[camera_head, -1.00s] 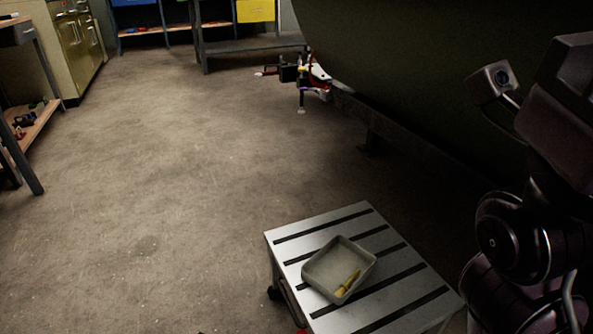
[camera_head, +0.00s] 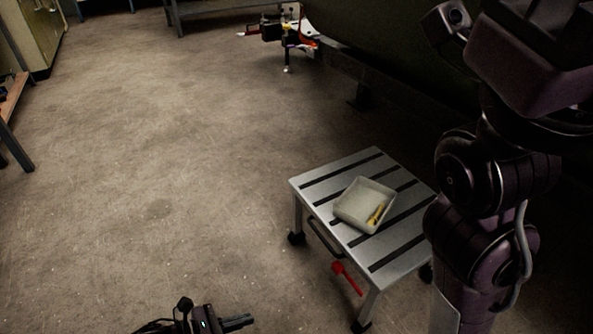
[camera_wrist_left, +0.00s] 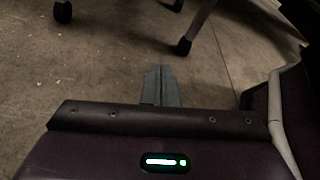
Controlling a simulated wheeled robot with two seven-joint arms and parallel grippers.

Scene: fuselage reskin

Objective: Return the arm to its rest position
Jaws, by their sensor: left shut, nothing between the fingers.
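My left gripper (camera_head: 238,322) shows at the bottom edge of the head view, low over the concrete floor. In the left wrist view its two grey fingers (camera_wrist_left: 161,85) are together, with nothing between them. The floor and wheeled legs lie beyond the fingertips. My right arm (camera_head: 490,190) stands folded upright along the right side of the head view. Its fingers do not show.
A slatted metal step stool (camera_head: 310,188) on casters stands right of centre. A pale tray (camera_head: 352,200) holding a yellow-handled tool (camera_head: 376,214) sits on it. A red lever (camera_head: 346,275) hangs below. Equipment (camera_head: 290,35) stands at the back. Floor (camera_head: 150,180) to the left is clear.

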